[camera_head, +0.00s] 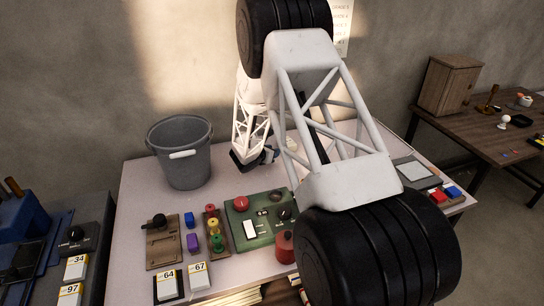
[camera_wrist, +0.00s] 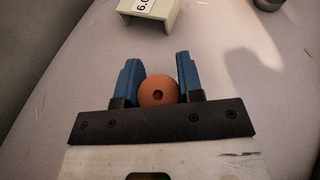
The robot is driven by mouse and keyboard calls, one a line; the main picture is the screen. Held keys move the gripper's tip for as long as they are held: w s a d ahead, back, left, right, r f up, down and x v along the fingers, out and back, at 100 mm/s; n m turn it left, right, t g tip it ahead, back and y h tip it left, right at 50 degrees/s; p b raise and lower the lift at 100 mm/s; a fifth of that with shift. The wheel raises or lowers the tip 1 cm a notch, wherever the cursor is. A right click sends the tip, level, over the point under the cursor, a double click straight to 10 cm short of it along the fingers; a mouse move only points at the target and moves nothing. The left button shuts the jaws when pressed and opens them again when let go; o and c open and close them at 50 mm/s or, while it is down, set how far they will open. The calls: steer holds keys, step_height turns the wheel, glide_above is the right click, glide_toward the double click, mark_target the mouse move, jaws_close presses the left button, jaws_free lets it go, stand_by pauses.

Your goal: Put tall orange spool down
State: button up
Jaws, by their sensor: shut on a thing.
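The tall orange spool (camera_wrist: 157,91) shows in the wrist view as a round orange end with a dark hole in its middle. It sits between the two blue fingers of my gripper (camera_wrist: 158,68), which is shut on it. Its lower part is hidden, so I cannot tell whether it touches the table. In the head view my gripper (camera_head: 258,160) is low over the back middle of the pale table (camera_head: 140,200), right of the grey bucket. I cannot make out the spool there.
A cream block (camera_wrist: 148,12) with a number label stands beyond the fingers. The grey bucket (camera_head: 182,160) stands at the back left. A green control panel (camera_head: 258,218) with knobs lies in front, with small coloured blocks to its left. Bare table surrounds the fingers in the wrist view.

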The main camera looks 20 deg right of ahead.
steer(key=shift+f, duration=1.1)
steer(key=shift+f, duration=0.15)
steer(key=o, duration=0.9)
steer(key=shift+v, duration=6.05)
